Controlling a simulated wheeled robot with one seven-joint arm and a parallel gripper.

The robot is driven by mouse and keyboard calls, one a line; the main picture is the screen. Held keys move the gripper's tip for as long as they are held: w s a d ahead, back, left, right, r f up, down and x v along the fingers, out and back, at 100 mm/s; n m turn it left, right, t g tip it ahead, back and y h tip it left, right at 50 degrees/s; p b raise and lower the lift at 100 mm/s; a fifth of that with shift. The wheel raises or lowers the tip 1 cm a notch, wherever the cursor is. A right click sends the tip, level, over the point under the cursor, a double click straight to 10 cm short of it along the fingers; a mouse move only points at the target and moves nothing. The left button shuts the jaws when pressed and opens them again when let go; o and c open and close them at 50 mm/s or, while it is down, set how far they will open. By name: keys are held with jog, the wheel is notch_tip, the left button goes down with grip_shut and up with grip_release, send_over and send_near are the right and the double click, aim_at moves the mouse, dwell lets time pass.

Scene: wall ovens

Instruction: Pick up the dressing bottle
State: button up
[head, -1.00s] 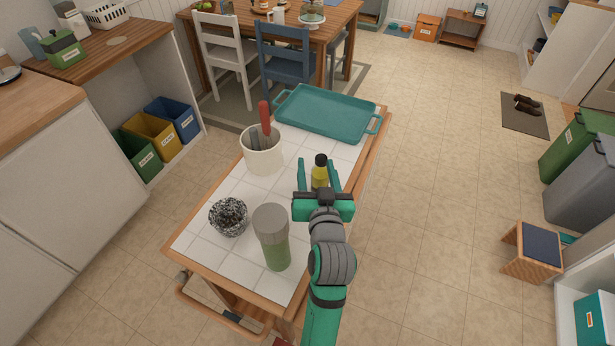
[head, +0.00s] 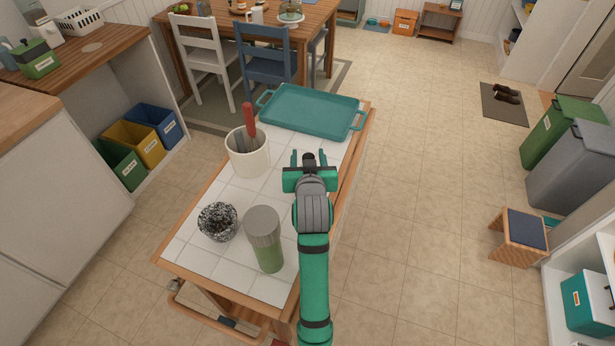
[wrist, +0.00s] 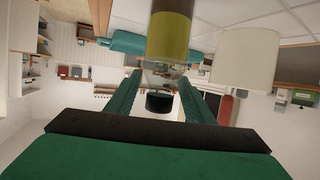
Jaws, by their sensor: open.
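The dressing bottle (wrist: 169,38) has yellow-green contents, a clear neck and a black cap. In the wrist view it appears upside down, its neck and cap lined up between the two fingers. In the head view only its dark cap (head: 309,161) shows, and my gripper hides the body. My gripper (head: 309,156) is open, with its green fingers pointing away from me, one to each side of the bottle. It also shows in the wrist view (wrist: 160,78). I cannot tell whether either finger touches the bottle.
On the white-tiled cart (head: 196,258) stand a cream utensil crock (head: 248,158) left of my gripper, a speckled bowl (head: 218,222) and a green canister (head: 266,245) nearer me. A teal tray (head: 312,112) lies behind the bottle.

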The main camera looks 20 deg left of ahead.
jog(key=shift+w+a+f, duration=0.2)
jog(key=shift+w+f, duration=0.05)
jog(key=shift+w, duration=0.3)
grip_shut()
